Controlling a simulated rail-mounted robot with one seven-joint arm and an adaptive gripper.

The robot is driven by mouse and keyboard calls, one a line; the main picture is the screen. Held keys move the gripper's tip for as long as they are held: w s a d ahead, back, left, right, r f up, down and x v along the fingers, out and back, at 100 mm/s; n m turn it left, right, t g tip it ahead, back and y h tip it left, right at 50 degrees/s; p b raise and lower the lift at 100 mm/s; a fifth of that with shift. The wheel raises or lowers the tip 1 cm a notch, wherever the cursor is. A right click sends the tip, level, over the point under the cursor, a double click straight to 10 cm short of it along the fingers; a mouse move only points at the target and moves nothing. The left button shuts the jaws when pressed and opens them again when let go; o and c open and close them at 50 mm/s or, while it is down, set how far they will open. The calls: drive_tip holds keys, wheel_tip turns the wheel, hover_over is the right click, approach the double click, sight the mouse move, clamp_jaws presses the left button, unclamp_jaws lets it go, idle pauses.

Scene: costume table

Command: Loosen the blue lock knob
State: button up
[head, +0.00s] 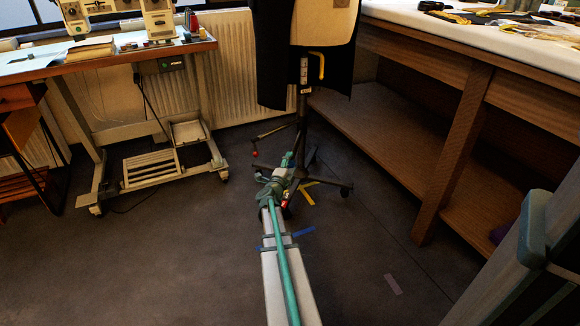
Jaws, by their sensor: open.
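A dark dress form (270,55) stands in the centre back on a dark pole with a wheeled base. A pale scale plate (304,70) and a yellow curved handle (321,66) show under its hem. I cannot make out a blue lock knob. My white and teal arm reaches from the bottom centre towards the stand. My gripper (287,190) is at its far end, low in front of the stand's base. It is open, but small and its fingers are hard to separate from the stand. I cannot tell whether it touches the stand.
A sewing table (110,60) with machines stands at the left, before a radiator (228,60). A wooden worktable (470,52) with a lower shelf fills the right. A red-tipped pedal (255,153) sticks out from the stand's base. Floor at left centre is clear.

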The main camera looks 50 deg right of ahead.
drive_tip(key=c, duration=1.2)
drive_tip(key=shift+o, duration=0.2)
drive_tip(key=shift+n+p, duration=0.3)
drive_tip(key=shift+p, duration=0.05)
